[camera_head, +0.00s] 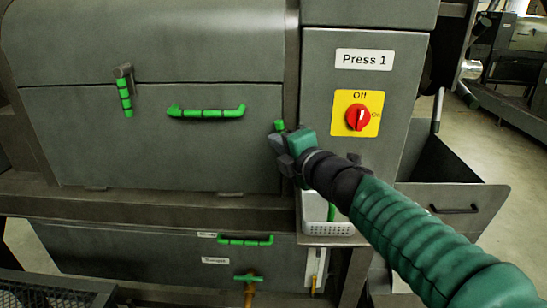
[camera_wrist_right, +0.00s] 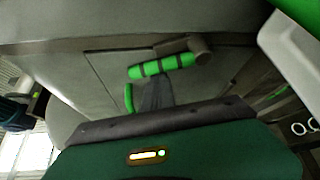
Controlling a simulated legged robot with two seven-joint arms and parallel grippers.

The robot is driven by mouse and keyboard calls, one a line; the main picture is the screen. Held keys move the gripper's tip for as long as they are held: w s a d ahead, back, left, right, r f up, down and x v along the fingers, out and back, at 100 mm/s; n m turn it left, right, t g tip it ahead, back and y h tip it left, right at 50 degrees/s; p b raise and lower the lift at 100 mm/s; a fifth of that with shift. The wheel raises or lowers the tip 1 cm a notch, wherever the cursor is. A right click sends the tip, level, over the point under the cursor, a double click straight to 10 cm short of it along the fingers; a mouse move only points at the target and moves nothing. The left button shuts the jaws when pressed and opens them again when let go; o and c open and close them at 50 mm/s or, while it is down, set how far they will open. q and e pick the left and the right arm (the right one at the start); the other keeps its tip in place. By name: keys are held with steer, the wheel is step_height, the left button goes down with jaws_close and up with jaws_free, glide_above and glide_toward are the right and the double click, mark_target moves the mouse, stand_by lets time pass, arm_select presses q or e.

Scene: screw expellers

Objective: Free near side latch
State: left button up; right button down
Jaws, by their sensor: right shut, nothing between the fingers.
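My right gripper (camera_head: 281,148) is at the right edge of the press's grey front cover (camera_head: 80,140), in front of a latch. Only the green top end of this latch (camera_head: 279,126) shows above the gripper in the head view; the rest is hidden. In the right wrist view a green, dark-banded latch handle (camera_wrist_right: 160,67) runs from a grey pivot, just beyond the grey fingers (camera_wrist_right: 155,95). The fingers are shut and empty; I cannot tell whether they touch the handle. Another green latch (camera_head: 125,96) hangs near-vertical at the cover's left. My left gripper is not in view.
A green pull handle (camera_head: 206,112) sits mid-cover. Right of the latch is a panel with a red Off switch (camera_head: 358,117) and a Press 1 label (camera_head: 364,60). A lower green handle (camera_head: 245,240), a white perforated basket (camera_head: 325,228) and an open grey bin (camera_head: 455,205) are nearby.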

steer(key=d+m+b, duration=0.1)
steer(key=m+t+b, duration=0.1)
steer(key=b, duration=0.1)
steer(key=shift+w+d+r+m+y+b, duration=0.1)
steer(key=shift+d+r+m+y+b, duration=0.1)
steer(key=shift+d+m+y+b, duration=0.15)
stand_by(0.3)
steer(key=shift+a, duration=0.15)
